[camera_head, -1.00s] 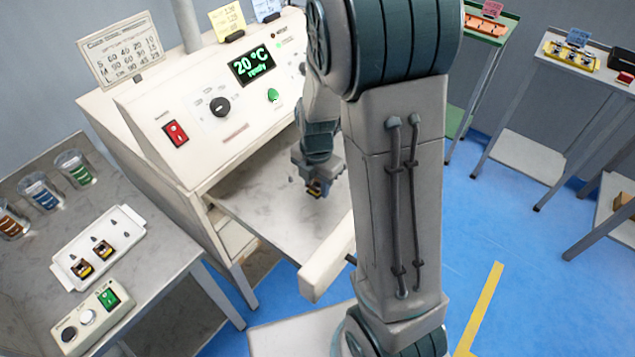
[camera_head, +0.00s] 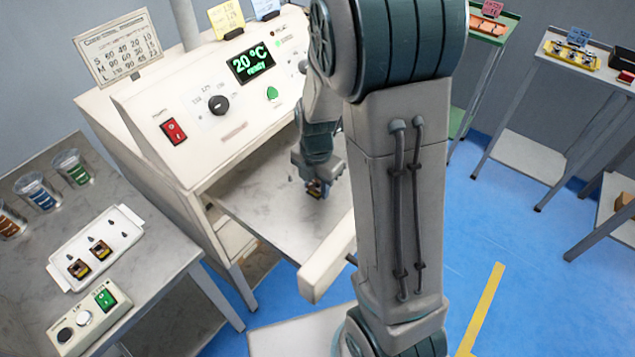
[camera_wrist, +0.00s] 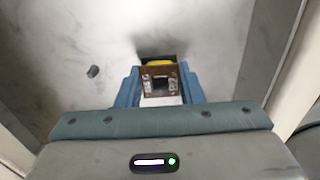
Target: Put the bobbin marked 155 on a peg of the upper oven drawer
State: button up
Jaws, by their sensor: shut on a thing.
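My gripper (camera_head: 316,188) is shut on a small bobbin (camera_wrist: 160,82) with brown flanges, white marks and some yellow. In the wrist view the bobbin sits between the two blue fingers (camera_wrist: 161,88); its marks are too blurred to read. The gripper is over the pulled-out grey oven drawer (camera_head: 270,205), and a dark shadow lies beside the bobbin. Whether the bobbin touches the drawer or a peg is hidden. A short dark peg (camera_wrist: 93,71) stands bare on the drawer, left of the bobbin in the wrist view.
The oven panel (camera_head: 215,95) reads 20 °C ready. On the left table, a white tray (camera_head: 62,272) has bare pegs and two bobbins (camera_head: 88,260), beside a button box (camera_head: 88,317) and cups. Side tables stand at right, with clear blue floor between. The pale drawer front (camera_head: 327,262) borders the drawer.

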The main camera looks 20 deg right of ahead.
jog(key=shift+f+b, duration=0.6)
jog(key=shift+f, duration=0.1)
jog(key=o, duration=1)
jog(key=shift+o, duration=0.2)
notch_tip(320, 180, up, 14)
